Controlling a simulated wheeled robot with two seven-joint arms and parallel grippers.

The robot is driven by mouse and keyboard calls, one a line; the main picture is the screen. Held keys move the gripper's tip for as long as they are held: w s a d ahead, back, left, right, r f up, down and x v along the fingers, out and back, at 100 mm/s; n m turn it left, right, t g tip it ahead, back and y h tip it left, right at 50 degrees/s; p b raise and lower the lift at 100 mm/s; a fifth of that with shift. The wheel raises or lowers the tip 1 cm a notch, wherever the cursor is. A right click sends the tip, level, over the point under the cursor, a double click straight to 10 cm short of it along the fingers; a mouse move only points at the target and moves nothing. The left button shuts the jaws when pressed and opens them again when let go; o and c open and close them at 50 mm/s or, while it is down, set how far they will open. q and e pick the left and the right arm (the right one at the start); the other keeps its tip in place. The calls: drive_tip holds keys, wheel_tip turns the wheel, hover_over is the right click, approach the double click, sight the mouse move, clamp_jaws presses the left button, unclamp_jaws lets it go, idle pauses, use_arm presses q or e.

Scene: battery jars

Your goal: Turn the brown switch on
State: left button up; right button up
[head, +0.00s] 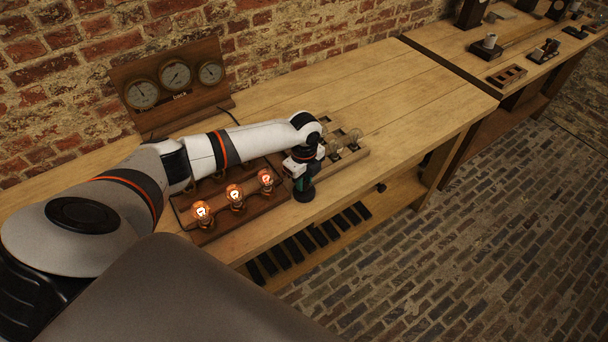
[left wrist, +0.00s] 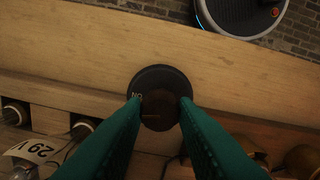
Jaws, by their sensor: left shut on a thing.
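The brown switch is a round knob, dark with a brownish middle and pale "ON" lettering on its rim, seen from above in the left wrist view (left wrist: 160,82). In the head view its dark round base (head: 304,194) shows at the front edge of the workbench, just right of the lit bulbs. My left gripper (head: 302,181) points down over it. In the left wrist view its green fingers (left wrist: 159,108) are shut on the middle of the knob, one on each side. The part between the fingertips is partly hidden. My right gripper is not in view.
A wooden board (head: 215,234) with three glowing bulbs (head: 235,196) lies left of the switch. A tray with unlit clear bulbs (head: 354,136) lies behind and right. A panel of three gauges (head: 175,74) stands at the wall. The bench's right part is bare.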

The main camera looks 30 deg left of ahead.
sight(304, 182)
use_arm(q)
drive_tip(key=shift+m, duration=1.2)
drive_tip(key=o, duration=1)
wheel_tip(304, 182, up, 12)
drive_tip(key=b, duration=0.2)
